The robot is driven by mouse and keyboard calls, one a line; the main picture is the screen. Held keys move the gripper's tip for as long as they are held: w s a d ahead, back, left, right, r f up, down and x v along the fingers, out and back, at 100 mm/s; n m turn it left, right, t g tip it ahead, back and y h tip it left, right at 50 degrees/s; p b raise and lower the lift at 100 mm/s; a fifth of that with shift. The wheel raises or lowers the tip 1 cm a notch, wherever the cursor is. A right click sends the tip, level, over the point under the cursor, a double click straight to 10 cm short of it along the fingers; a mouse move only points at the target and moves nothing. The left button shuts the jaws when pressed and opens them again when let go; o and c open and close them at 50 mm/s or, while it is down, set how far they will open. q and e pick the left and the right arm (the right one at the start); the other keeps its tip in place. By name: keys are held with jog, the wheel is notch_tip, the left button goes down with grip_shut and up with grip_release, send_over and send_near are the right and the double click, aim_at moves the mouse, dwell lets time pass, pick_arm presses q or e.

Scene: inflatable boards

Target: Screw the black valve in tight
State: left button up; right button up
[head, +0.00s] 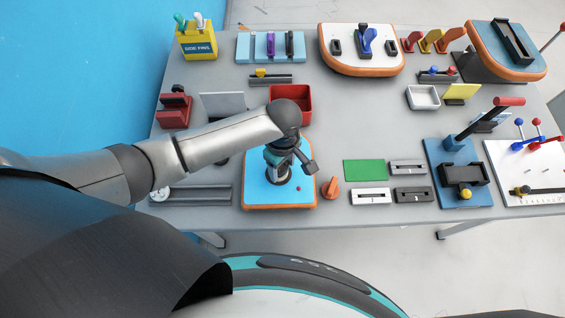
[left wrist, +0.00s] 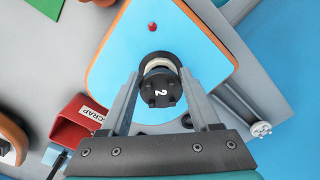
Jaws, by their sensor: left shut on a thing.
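The black valve (left wrist: 161,90), marked with a white 2, stands over a light blue inflatable board (head: 255,190) with an orange rim. In the left wrist view a pale ring (left wrist: 158,64) shows at the valve, on the board (left wrist: 115,75). My left gripper (head: 281,170) points down over the board, its fingers (left wrist: 160,78) on either side of the valve, shut on it. In the head view the gripper hides most of the valve. I cannot tell how deep the valve sits. A small red dot (head: 299,188) marks the board nearby. My right gripper is not in view.
A red scrap bin (head: 308,104) stands just behind the board. An orange piece (head: 331,188) lies close to its right, and a grey rail (head: 200,194) to its left. A green sheet (head: 364,170) and several small holders lie farther right. More inflatable boards stand at the back.

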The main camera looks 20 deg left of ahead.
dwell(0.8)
pick_arm(q)
jog(key=shift+p, duration=0.5)
dwell(0.4)
jog(key=shift+p, duration=0.45)
jog(key=shift+p, duration=0.4)
jog(key=shift+f+b, duration=0.65)
jog(key=shift+f, duration=0.45)
dwell(0.3)
jog(key=o, duration=1.4)
jog(key=shift+r, duration=0.1)
